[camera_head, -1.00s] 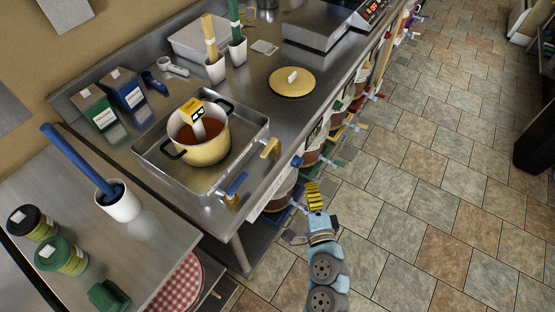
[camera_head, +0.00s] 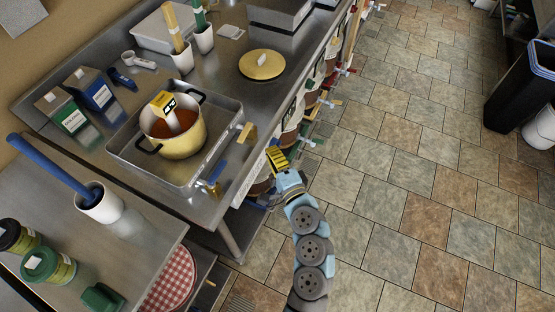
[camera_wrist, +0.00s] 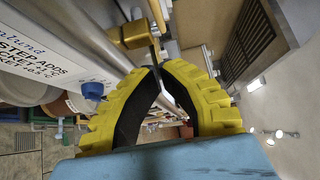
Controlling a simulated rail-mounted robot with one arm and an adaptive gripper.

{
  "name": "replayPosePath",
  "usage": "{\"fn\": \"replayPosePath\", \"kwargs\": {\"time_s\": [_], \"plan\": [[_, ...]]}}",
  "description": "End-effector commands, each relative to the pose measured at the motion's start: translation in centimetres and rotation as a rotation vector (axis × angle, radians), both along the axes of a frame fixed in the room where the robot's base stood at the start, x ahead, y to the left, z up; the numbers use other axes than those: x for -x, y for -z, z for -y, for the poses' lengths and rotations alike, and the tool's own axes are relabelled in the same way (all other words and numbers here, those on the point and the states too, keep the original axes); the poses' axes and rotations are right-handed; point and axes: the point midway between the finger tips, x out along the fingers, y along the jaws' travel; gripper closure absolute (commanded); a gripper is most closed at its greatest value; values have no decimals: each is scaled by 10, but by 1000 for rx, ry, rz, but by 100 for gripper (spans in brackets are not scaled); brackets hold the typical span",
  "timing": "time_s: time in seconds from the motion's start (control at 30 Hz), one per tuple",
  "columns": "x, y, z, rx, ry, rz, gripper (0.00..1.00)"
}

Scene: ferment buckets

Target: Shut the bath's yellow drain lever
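The steel bath (camera_head: 128,152) sits on the counter with a yellow pot in it. Its yellow lever (camera_head: 246,132) stands on its right side, near the counter's front edge. My gripper (camera_head: 275,157), with yellow ribbed fingers, is in front of the counter edge, to the right of and below the lever in the head view. In the wrist view the fingertips (camera_wrist: 162,67) are together, or nearly so, with a narrow gap behind them. A brass-yellow fitting (camera_wrist: 135,36) is just beyond them. I see nothing clearly held. Whether the tips touch the fitting is unclear.
A blue lever (camera_head: 216,171) on a brass valve (camera_head: 211,188) is at the bath's near corner. The pot (camera_head: 178,143) holds reddish liquid. Buckets with coloured taps line the counter's underside.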

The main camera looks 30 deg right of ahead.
Motion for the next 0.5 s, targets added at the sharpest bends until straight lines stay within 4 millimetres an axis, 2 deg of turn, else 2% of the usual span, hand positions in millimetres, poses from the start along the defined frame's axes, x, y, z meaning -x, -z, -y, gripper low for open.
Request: {"fn": "replayPosePath", "kwargs": {"time_s": [0.23, 0.5], "plan": [[-33, -2, 2, 0, -3, -1, 100], [-55, -3, -18, 1, -2, 2, 100]]}}
